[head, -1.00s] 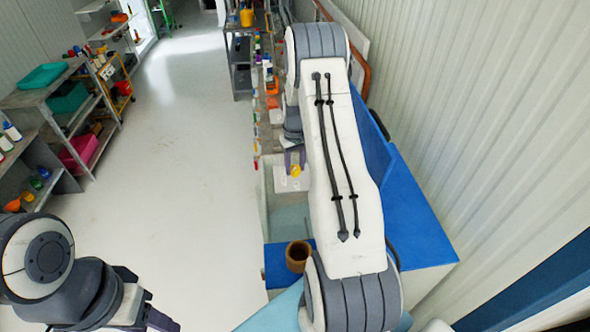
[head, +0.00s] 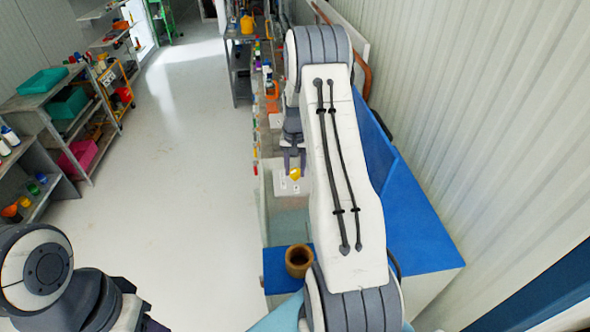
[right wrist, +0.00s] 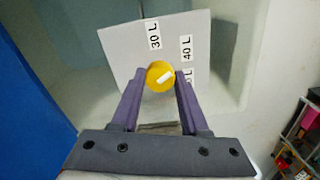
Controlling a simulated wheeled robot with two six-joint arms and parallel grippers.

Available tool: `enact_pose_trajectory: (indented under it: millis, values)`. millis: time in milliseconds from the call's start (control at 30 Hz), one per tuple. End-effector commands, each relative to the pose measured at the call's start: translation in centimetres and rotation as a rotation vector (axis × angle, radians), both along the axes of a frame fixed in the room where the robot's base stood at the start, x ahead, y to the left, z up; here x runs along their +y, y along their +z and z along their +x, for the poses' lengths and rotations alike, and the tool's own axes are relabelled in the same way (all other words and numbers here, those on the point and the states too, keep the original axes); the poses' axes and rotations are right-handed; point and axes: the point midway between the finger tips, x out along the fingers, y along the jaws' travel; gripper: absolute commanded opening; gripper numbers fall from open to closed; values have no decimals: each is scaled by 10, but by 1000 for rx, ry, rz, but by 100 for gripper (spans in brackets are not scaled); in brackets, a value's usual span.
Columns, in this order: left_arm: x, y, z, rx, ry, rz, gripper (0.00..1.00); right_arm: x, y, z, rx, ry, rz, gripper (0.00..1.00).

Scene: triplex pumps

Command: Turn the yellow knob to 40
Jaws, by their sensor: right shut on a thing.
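The yellow knob (right wrist: 160,74) sits on a light grey panel (right wrist: 122,42) with printed labels. In the right wrist view, "30 L" (right wrist: 153,35) is above it and "40 L" (right wrist: 186,48) is up and to the right. A third label (right wrist: 189,78) is partly hidden by a finger. A white mark on the knob slants slightly up to the right. My right gripper (right wrist: 160,78) is shut on the knob, one finger on each side. In the head view the knob (head: 295,174) shows just below my right gripper (head: 294,168). My left gripper (head: 140,322) is cut off at the bottom edge.
A brown pot (head: 298,260) stands on the blue surface (head: 415,225) near my right arm. Shelves (head: 40,115) with bins and bottles line the left side. The white floor (head: 180,180) between is clear. A corrugated wall (head: 480,110) closes the right.

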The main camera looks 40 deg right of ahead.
Motion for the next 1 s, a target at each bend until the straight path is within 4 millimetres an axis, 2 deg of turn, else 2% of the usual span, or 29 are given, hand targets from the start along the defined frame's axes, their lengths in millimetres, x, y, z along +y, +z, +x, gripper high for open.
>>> enact_pose_trajectory:
  millis: [367, 400, 433, 467, 800, 867, 1000]
  values:
    - [0, 0, 0, 0, 0, 0, 50, 0, 1, 0, -1, -2, -1, 0]
    - [0, 0, 0, 0, 0, 0, 50, 0, 1, 0, -1, -2, -1, 60]
    - [0, 0, 0, 0, 0, 0, 50, 0, 1, 0, -1, -2, -1, 71]
    - [0, 0, 0, 0, 0, 0, 50, 0, 1, 0, -1, -2, -1, 74]
    - [0, -2, 0, 0, 0, 0, 50, 0, 2, 0, -2, -2, -1, 74]
    - [0, -4, 0, 0, 0, 0, 50, 0, 7, 1, -3, -2, -1, 74]
    - [0, -14, 0, 0, 2, 0, 50, -1, 28, 1, -6, -1, -3, 74]
